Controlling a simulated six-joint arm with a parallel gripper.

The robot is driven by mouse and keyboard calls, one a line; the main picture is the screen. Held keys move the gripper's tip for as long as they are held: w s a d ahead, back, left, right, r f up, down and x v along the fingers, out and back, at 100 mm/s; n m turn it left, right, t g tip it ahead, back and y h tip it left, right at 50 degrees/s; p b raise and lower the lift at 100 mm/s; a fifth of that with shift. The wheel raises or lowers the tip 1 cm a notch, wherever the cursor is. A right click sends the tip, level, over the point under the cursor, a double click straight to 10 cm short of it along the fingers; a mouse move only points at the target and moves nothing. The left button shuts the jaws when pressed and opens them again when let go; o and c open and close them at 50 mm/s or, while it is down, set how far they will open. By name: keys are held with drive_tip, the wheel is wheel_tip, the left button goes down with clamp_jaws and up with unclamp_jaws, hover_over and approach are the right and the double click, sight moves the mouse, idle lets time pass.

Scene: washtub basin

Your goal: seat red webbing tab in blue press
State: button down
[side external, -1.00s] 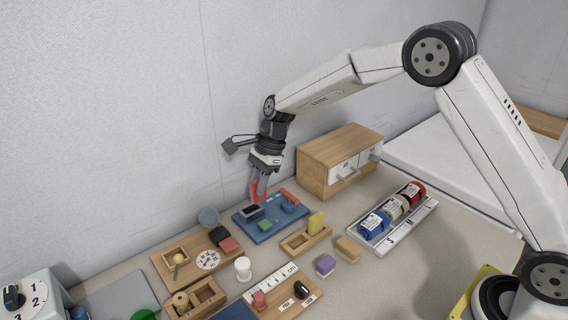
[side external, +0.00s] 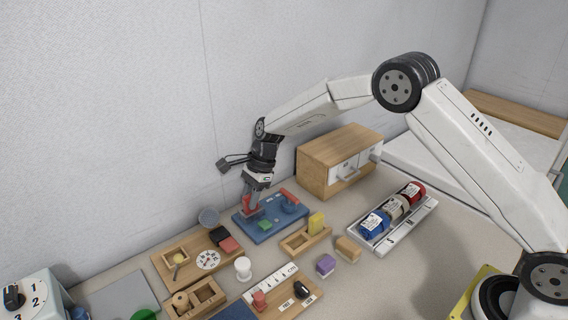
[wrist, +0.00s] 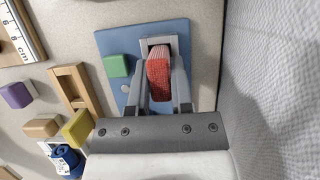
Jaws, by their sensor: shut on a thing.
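My gripper (side external: 253,204) is shut on the red webbing tab (wrist: 158,78) and points down over the left part of the blue press board (side external: 272,232). In the wrist view the tab stands between my two grey fingers (wrist: 161,92). Its paler striped end lies at the opening of a grey rectangular frame (wrist: 159,39) on the blue board (wrist: 110,42). I cannot tell how deep the tab's end sits in that frame. In the side view my fingers mostly hide the frame, and only a little red (side external: 248,210) shows beside them.
A wooden holder with a yellow block (side external: 316,222) stands in front. A wooden drawer box (side external: 318,170) stands behind right, and the wall is close behind.

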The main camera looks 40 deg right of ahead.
drive_tip(key=shift+f, duration=0.25)
drive_tip(key=shift+f, duration=0.15)
drive_tip(key=c, duration=0.5)
unclamp_jaws()
drive_tip(key=v, duration=1.2)
drive_tip(key=shift+s+d, duration=0.1)
drive_tip(key=s+d+f+n+t+h, duration=0.1)
drive_tip(key=s+d+n, duration=0.1)
drive_tip(key=s+n, duration=0.4)
drive_tip(key=s+d+f+n+h, duration=0.2)
drive_tip(key=s+n, duration=0.4)
drive_tip(key=s, duration=0.6)
drive_tip(key=s+d+f+n+t+h, duration=0.1)
drive_tip(key=s+d+n, duration=0.2)
drive_tip(key=s+n, duration=0.3)
drive_tip(key=shift+s+d+f+t, duration=0.1)
drive_tip(key=shift+s+f+t, duration=0.1)
drive_tip(key=shift+s, duration=0.65)
drive_tip(key=shift+s+d+f+t, duration=0.1)
drive_tip(key=shift+s+f, duration=0.05)
drive_tip(key=shift+s, duration=0.7)
